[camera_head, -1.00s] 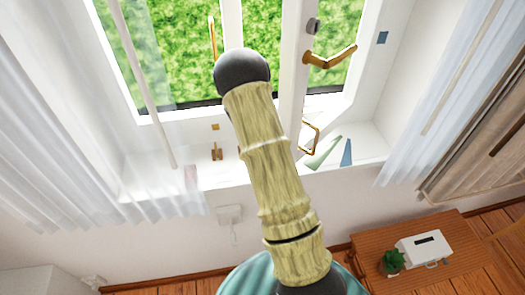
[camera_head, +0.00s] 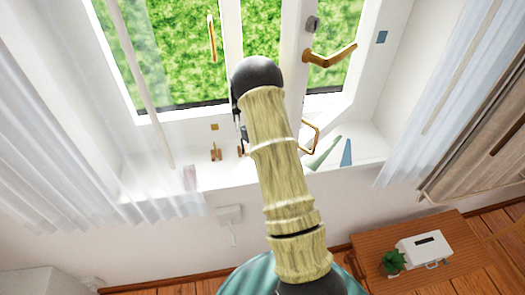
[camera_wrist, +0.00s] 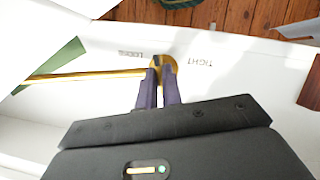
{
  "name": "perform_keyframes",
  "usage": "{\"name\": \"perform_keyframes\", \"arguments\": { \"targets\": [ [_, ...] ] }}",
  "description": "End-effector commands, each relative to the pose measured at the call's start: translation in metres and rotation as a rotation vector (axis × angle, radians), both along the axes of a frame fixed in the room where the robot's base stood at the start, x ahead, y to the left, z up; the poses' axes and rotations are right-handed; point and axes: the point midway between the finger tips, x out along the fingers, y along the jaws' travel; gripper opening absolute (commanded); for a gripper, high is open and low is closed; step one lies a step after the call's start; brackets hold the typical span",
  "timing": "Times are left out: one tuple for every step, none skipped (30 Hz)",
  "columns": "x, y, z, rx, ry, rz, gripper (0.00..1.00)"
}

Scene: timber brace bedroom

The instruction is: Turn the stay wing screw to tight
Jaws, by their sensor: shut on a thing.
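In the wrist view my gripper (camera_wrist: 160,72) has its two dark fingers close together on the brass stay wing screw (camera_wrist: 170,66). The fingertips cover much of the screw, so the angle of its wings is hard to tell. The lettering LOOSE (camera_wrist: 128,53) lies to the left of the screw and TIGHT (camera_wrist: 198,62) to its right, both upside down on the white sill. The brass stay bar (camera_wrist: 80,75) runs left from the screw. In the head view my arm hides the screw, and part of the brass stay (camera_head: 314,135) shows right of it.
A brass window handle (camera_head: 333,56) sticks out above. Sheer curtains hang on both sides. A wooden table (camera_head: 455,238) stands at lower right.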

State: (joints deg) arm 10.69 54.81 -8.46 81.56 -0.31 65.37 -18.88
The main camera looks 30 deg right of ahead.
Motion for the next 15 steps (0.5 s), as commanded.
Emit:
{"name": "perform_keyframes", "arguments": {
  "targets": [
    [0.0016,-0.0008,0.0012,-0.001,-0.005,-0.027,0.00],
    [0.0016,-0.0009,0.0012,-0.001,-0.006,-0.044,0.00],
    [0.0017,-0.0008,0.0012,0.000,-0.006,-0.061,0.00],
    [0.0017,-0.0009,0.0012,0.000,-0.006,-0.074,0.00],
    [0.0017,-0.0009,0.0012,-0.001,-0.006,-0.085,0.00],
    [0.0017,-0.0010,0.0014,-0.001,-0.006,-0.097,0.00],
    [0.0017,-0.0009,0.0014,-0.001,-0.006,-0.105,0.00],
    [0.0017,-0.0009,0.0014,-0.001,-0.006,-0.112,0.00],
    [0.0017,-0.0008,0.0015,-0.001,-0.006,-0.120,0.00],
    [0.0017,-0.0008,0.0015,-0.001,-0.006,-0.124,0.00],
    [0.0016,-0.0008,0.0015,-0.001,-0.006,-0.128,0.00],
    [0.0018,-0.0007,0.0016,0.000,-0.006,-0.132,0.00],
    [0.0017,-0.0007,0.0016,-0.001,-0.006,-0.133,0.00],
    [0.0018,-0.0007,0.0016,0.000,-0.006,-0.134,0.00],
    [0.0018,-0.0006,0.0016,0.000,-0.006,-0.134,0.00]
  ]
}}
